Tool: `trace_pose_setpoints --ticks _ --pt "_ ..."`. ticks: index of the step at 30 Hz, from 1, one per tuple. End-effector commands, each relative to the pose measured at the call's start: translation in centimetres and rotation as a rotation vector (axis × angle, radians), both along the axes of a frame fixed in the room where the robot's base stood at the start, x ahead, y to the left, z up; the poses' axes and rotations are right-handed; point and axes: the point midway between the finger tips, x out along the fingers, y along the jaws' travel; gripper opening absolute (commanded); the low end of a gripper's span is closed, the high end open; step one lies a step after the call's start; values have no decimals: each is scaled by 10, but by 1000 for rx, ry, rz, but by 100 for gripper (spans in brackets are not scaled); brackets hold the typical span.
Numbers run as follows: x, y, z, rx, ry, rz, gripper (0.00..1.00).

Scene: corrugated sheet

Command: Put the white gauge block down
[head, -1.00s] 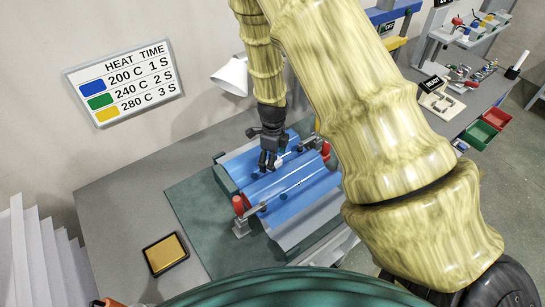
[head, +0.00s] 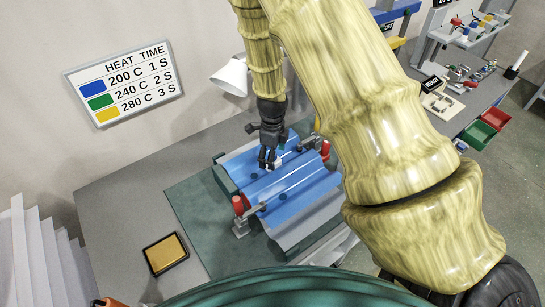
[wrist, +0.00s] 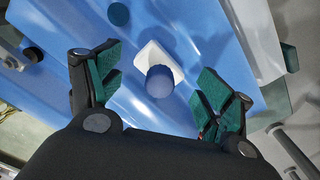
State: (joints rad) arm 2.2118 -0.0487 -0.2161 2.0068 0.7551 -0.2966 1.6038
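The white gauge block (wrist: 151,57) lies on the blue corrugated sheet (wrist: 60,45), between and just beyond my fingertips in the wrist view. A round blue shape (wrist: 160,81) overlaps its near side; I cannot tell whether it is part of the block. My gripper (wrist: 158,88) is open, with a clear gap between each green finger pad and the block. In the head view my gripper (head: 267,160) hangs just over the sheet (head: 290,185), and only a small white bit of the block shows beside the fingers.
Red-handled clamps (head: 238,206) (head: 325,150) stand at the sheet's edges. A framed gold pad (head: 166,253) lies on the grey bench to the left. A white lamp (head: 231,76) and a heat-time sign (head: 124,84) are behind. Dark round spots mark the sheet.

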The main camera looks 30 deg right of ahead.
Motion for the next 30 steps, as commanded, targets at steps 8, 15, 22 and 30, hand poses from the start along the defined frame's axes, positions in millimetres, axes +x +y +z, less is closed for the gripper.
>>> trace_pose_setpoints --ticks 8,15,22,30 --pt "1 0 35 -2 -2 1 78" --pt "1 0 70 -2 -3 1 78" --pt "1 0 99 -2 -1 1 78" --pt "0 0 115 1 1 0 78"
